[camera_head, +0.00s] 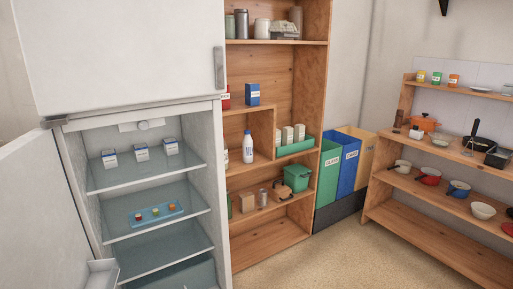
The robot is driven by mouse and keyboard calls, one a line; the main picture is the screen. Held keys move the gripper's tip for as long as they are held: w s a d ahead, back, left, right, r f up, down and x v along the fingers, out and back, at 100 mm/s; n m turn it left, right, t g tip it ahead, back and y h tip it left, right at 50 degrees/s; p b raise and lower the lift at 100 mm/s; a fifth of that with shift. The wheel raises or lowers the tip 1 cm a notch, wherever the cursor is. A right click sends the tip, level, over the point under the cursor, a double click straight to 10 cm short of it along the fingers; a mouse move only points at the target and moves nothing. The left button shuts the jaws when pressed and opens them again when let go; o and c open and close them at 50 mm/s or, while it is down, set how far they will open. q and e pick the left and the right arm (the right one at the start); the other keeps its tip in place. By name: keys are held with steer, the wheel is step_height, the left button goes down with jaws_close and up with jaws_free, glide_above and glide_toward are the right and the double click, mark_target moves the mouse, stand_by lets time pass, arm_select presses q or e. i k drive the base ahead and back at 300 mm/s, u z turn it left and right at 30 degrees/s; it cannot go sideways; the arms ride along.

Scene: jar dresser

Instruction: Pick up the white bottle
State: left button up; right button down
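The white bottle (248,147) stands upright on a middle shelf of the wooden shelving unit, in the centre of the view. It has a blue cap and a label on its front. A wooden divider rises close to its right. Neither of my grippers shows in the head view, so I cannot see how they stand.
The fridge (125,55) stands open at the left, its door swung left. A green tray (296,149) with white cartons sits right of the bottle. Coloured bins (340,165) stand right of the unit. A low wooden shelf (420,190) holds cookware. Floor (350,262) in front is clear.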

mark_target(248, 143)
steer(key=u, duration=0.1)
steer(key=i, duration=0.95)
steer(key=z, duration=1.5)
steer(key=i, duration=2.8)
steer(key=u, duration=0.4)
